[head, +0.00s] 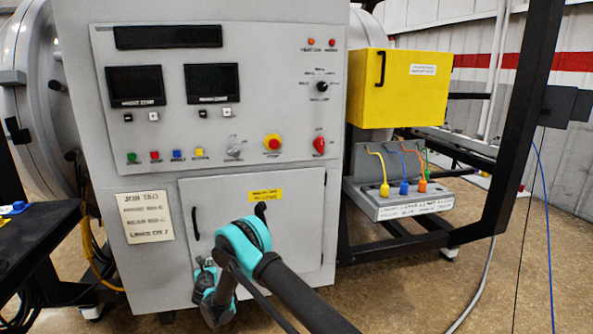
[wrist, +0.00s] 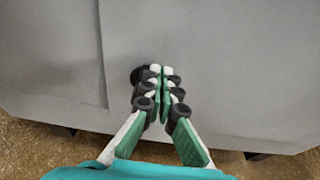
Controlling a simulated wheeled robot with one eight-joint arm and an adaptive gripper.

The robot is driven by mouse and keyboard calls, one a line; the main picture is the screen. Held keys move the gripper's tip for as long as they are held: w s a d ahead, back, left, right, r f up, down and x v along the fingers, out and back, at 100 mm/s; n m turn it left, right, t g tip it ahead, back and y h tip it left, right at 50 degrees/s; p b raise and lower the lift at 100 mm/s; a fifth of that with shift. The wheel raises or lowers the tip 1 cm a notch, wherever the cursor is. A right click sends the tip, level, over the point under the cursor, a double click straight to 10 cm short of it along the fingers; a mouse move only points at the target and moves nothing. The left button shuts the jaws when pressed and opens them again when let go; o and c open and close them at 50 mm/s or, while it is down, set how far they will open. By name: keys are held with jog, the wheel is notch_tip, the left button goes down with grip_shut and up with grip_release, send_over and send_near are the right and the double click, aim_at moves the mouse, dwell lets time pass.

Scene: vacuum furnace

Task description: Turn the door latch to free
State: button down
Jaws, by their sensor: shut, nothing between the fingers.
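The grey cabinet door (head: 225,200) is closed on the lower front of the machine. A small black latch-like lever (head: 260,210) shows near its top, under a yellow label (head: 265,195), partly hidden by my arm. A black upright handle (head: 194,224) is on the door's left side. In the wrist view my gripper (wrist: 160,72) is shut and empty, its fingertips together in front of a grey panel (wrist: 220,60). A dark round shape (wrist: 137,75) shows just left of the fingertips; I cannot tell whether it is the latch.
The control panel with an emergency button (head: 272,142) is above the door. A yellow box (head: 399,88) and a grey connector block with coloured plugs (head: 410,204) are at the right. A dark frame post (head: 520,110) stands further right. A black table (head: 35,235) is at the left.

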jog(key=shift+r, duration=0.15)
jog(key=s+d, duration=0.1)
jog(key=s, duration=0.4)
jog(key=shift+s+d+r, duration=0.2)
jog(key=shift+s+d, duration=0.15)
jog(key=shift+s, duration=0.05)
jog(key=w+a, duration=0.5)
jog(key=shift+a+f, duration=0.25)
dwell(0.6)
jog(key=shift+d+f, duration=0.15)
dwell(0.7)
